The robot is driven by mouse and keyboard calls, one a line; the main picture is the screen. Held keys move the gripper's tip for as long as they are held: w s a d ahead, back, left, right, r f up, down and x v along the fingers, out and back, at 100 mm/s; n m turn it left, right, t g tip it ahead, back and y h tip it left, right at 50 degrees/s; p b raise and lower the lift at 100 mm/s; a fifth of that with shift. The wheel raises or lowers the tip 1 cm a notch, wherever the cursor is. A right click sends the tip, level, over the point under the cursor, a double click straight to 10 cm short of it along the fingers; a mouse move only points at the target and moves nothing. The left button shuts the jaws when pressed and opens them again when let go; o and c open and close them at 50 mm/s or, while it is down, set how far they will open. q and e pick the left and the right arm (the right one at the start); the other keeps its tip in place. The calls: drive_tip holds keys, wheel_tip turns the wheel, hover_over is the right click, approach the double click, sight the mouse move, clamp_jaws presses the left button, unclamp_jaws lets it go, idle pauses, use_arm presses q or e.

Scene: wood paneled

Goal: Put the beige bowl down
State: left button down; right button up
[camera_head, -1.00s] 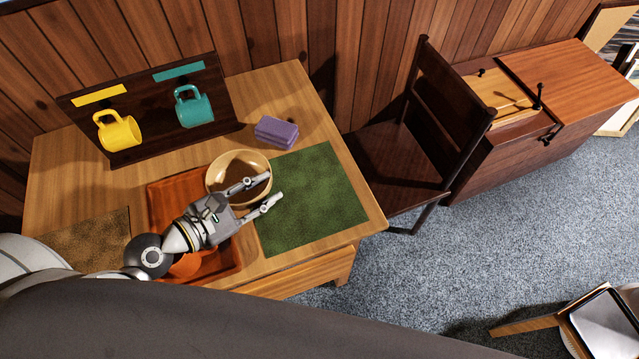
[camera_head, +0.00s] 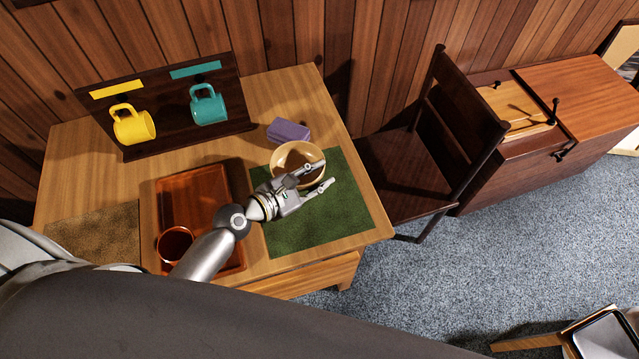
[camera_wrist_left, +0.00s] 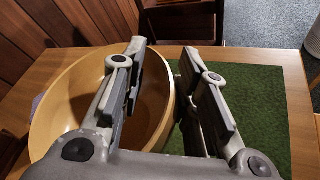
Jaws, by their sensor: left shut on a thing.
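The beige bowl (camera_head: 296,160) is at the upper part of the green mat (camera_head: 310,228) in the head view. My left gripper (camera_head: 326,175) reaches it from the lower left and is shut on its near right rim. In the left wrist view the bowl (camera_wrist_left: 60,92) fills the left side, and its wall passes between the two fingers. The green mat (camera_wrist_left: 262,90) lies to the right there. The bowl looks about level; I cannot tell whether its base touches the mat or the table. My right gripper is not in view.
A red-brown tray (camera_head: 190,195) with a brown cup (camera_head: 175,244) lies left of the mat. A purple sponge (camera_head: 289,131) sits just behind the bowl. A yellow mug (camera_head: 133,125) and a teal mug (camera_head: 208,106) hang on a rack behind. A dark chair (camera_head: 430,165) stands right of the table.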

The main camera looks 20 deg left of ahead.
use_arm(q)
drive_tip(key=shift+w+d+f, duration=0.25)
drive_tip(key=shift+w+f, duration=0.2)
drive_tip(key=shift+w+f+b, duration=0.2)
drive_tip(key=shift+f+b, duration=0.7)
drive_tip(key=shift+f, duration=0.95)
drive_tip(key=shift+d, duration=0.1)
drive_tip(key=shift+f, duration=0.15)
drive_tip(key=c, duration=1.4)
unclamp_jaws()
